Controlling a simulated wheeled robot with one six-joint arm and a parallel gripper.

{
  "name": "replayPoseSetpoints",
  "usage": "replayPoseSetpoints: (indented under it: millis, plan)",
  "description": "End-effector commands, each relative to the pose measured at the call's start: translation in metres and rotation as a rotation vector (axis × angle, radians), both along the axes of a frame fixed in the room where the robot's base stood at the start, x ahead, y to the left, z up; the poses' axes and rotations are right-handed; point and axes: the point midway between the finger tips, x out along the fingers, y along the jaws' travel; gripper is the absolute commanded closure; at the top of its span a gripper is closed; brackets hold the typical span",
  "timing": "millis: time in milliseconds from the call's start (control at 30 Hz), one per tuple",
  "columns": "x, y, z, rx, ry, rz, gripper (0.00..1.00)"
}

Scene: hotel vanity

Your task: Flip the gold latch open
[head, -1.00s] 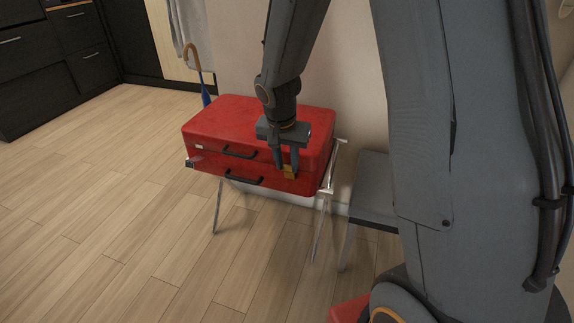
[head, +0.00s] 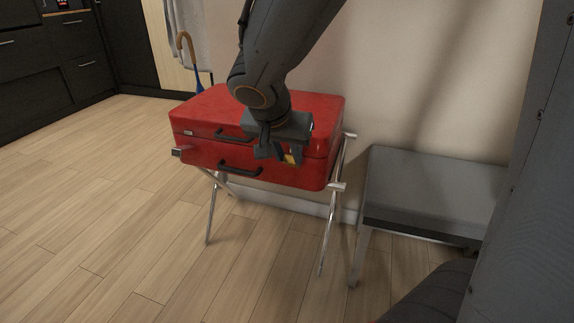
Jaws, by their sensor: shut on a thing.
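A red suitcase (head: 205,152) lies on a metal folding stand, its front with black handles facing me. The gold latch (head: 291,158) shows as a small gold patch at the right of the suitcase front. My gripper (head: 282,156) is at the latch and is shut on it; the fingers and wrist hide part of it. I cannot tell the latch's exact angle. A black handle (head: 240,168) sits on the lower half, left of my gripper, and another handle (head: 232,136) is on the upper half.
The folding stand (head: 332,225) has thin crossed metal legs. A grey bench (head: 430,190) stands to the right, close to the stand. An umbrella (head: 186,50) leans behind the suitcase. The wood floor at the left is clear.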

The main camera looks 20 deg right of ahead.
Motion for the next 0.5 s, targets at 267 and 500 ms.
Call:
replayPoseSetpoints:
  millis: [267, 500]
  plan:
    - [-0.0028, 0.0053, -0.0095, -0.051, -0.078, 0.004, 0.96]
    - [-0.0073, 0.008, -0.0139, -0.098, -0.14, 0.004, 0.96]
